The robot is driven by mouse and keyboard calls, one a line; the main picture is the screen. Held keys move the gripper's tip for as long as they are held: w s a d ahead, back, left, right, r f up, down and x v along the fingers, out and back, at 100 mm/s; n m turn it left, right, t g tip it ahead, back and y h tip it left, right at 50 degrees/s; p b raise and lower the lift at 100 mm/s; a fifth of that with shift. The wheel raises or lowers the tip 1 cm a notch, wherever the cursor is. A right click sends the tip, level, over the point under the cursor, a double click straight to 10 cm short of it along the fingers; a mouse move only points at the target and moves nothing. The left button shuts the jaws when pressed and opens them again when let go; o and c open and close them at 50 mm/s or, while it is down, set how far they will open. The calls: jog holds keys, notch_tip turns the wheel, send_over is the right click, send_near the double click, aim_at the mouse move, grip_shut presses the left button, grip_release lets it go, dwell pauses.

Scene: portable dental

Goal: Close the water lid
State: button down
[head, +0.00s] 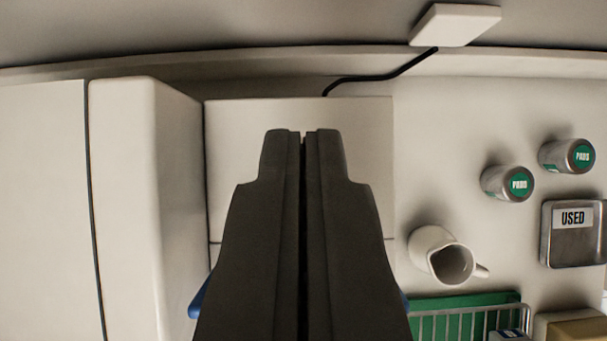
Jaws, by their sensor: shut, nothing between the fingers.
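My gripper (303,140) is shut and empty, pointing up the picture over a white box-shaped unit (235,135). The unit has a flat, pale top, and a thin dark seam shows across it on both sides of my gripper. My gripper hides the middle of this unit, so I cannot tell which part is the water lid or whether it stands open. A blue part (198,298) sticks out on both sides of my gripper low in the picture; its middle is hidden.
White cabinets (130,200) stand at left. A black cable (385,75) runs to a white block (455,24) at the back. At right are a white jug (432,247), two "PADS" tins (508,183), a "USED" tray (572,250) and a wire rack (430,325) on green.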

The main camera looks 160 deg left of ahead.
jog(key=shift+s+a+f, duration=0.15)
jog(key=shift+s+f, duration=0.45)
jog(key=shift+f, duration=0.2)
jog(key=shift+s+a+f, duration=0.15)
jog(key=shift+s+f, duration=0.45)
jog(key=shift+f, duration=0.15)
jog(key=shift+s+t, duration=0.3)
jog(key=shift+s, duration=0.1)
